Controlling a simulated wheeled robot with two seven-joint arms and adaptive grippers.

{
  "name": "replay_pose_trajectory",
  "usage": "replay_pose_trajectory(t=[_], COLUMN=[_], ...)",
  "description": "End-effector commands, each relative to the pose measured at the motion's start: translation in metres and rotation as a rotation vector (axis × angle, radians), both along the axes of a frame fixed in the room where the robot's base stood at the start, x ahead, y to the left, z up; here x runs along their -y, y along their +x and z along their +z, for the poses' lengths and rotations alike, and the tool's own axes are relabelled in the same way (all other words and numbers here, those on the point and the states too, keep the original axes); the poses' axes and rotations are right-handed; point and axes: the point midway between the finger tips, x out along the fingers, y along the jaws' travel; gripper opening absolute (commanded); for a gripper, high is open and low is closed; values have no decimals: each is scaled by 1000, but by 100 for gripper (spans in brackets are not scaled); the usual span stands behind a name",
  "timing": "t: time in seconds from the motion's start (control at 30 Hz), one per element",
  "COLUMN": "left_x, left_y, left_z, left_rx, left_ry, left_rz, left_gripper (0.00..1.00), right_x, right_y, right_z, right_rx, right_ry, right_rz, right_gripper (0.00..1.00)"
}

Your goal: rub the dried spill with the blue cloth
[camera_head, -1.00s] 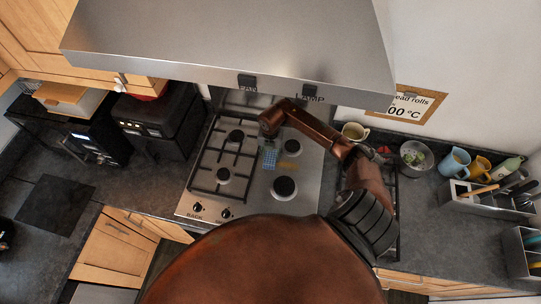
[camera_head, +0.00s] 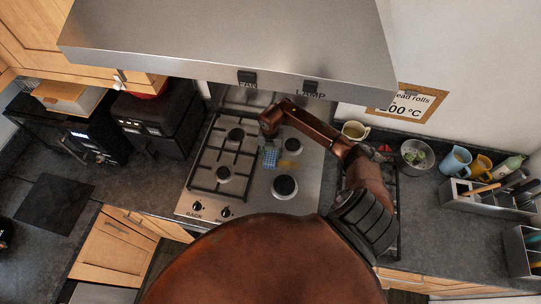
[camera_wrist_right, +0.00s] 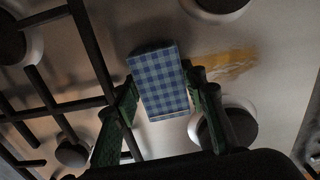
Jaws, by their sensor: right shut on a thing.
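The blue checked cloth (camera_wrist_right: 160,82) is folded into a block and held between the green-padded fingers of my right gripper (camera_wrist_right: 160,118). In the head view the cloth (camera_head: 270,158) shows over the middle of the stove top, below my right wrist. I cannot tell whether the cloth touches the steel. My left gripper is not in view.
A black pan grate (camera_head: 217,163) covers the left burners of the stove. Bare burners (camera_head: 285,187) stand in front of and behind the spill. The steel hood (camera_head: 230,45) hangs above. A cream mug (camera_head: 354,131) and a bowl (camera_head: 416,157) stand to the right.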

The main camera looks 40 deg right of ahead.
Motion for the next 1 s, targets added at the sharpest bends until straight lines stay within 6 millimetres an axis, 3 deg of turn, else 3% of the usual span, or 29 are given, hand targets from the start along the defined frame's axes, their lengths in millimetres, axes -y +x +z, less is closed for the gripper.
replay_pose_trajectory(t=[0.63, 1.0], left_x=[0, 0], left_y=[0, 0], left_z=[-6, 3], left_rx=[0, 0], left_ry=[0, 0], left_rz=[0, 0], left_gripper=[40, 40], right_x=[1, 18], right_y=[-1, -22], right_z=[-10, -7], right_rx=[-1, -2], right_ry=[-1, -2], right_rz=[-1, -1], right_gripper=[20, 20])
